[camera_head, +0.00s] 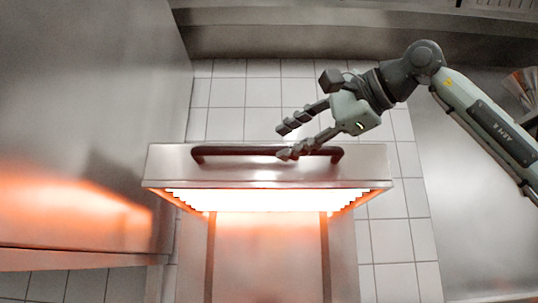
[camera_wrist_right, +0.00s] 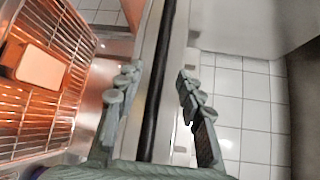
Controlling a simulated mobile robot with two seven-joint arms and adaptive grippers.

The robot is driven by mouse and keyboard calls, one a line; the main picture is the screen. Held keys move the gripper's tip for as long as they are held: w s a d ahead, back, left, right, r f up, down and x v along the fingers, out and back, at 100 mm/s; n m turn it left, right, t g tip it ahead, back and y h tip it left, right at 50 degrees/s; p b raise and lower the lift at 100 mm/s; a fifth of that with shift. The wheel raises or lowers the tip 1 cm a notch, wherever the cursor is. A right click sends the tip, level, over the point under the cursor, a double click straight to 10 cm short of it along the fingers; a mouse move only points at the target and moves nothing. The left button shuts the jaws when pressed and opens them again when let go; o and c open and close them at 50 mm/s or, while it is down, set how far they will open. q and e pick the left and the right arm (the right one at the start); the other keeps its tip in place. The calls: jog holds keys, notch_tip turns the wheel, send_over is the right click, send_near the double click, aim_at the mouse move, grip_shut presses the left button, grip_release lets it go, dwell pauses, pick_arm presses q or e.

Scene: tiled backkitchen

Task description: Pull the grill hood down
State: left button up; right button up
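The grill hood (camera_head: 365,174) is a steel box with a glowing underside, raised above the grill in front of a tiled wall. A dark bar handle (camera_head: 225,151) runs across its front. My right gripper (camera_head: 281,142) is open at the right half of the handle. In the right wrist view the handle (camera_wrist_right: 159,85) runs between the two spread fingers of the gripper (camera_wrist_right: 153,82), apart from both. My left gripper is in neither view.
In the right wrist view a wire rack (camera_wrist_right: 45,110) lies under the orange glow with a pale block-like item (camera_wrist_right: 42,67) on it. A large steel panel (camera_head: 85,110) stands close on the left. A steel hood edge (camera_head: 300,42) spans the top.

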aim_at(274, 148)
jog(key=x, duration=0.6)
jog(key=shift+f, duration=0.1)
grip_shut()
